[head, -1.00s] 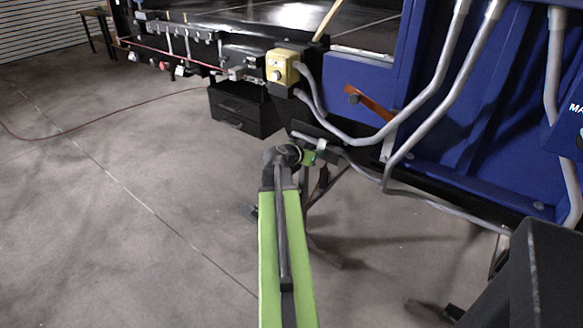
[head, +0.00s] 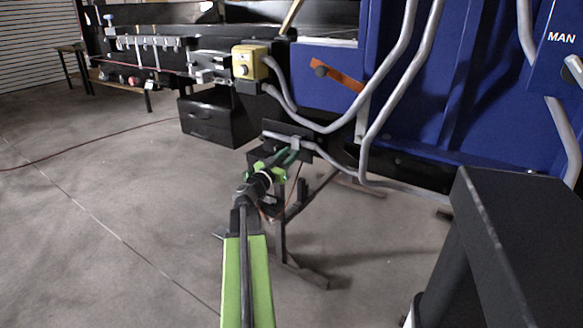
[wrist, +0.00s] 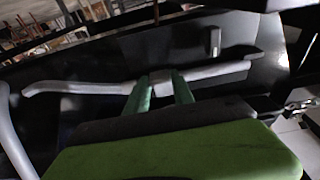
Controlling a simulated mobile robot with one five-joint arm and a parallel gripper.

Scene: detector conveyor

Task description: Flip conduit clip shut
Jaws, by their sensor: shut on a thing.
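A light grey clip (wrist: 161,80) sits around the grey conduit (wrist: 88,88) on a black plate in the wrist view. My gripper (wrist: 163,87) has its two green fingers on either side of this clip and is shut on it. In the head view my gripper (head: 290,153) reaches the clip (head: 294,142) at the black plate below the yellow box. The clip is small there and partly hidden by the fingers. Whether its flap is fully closed over the conduit cannot be told.
A small grey tab (wrist: 214,42) stands on the black plate above the conduit. A yellow box (head: 249,62), an orange handle (head: 336,74) and grey pipes (head: 398,95) are above my gripper. Open floor (head: 110,210) lies to the left.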

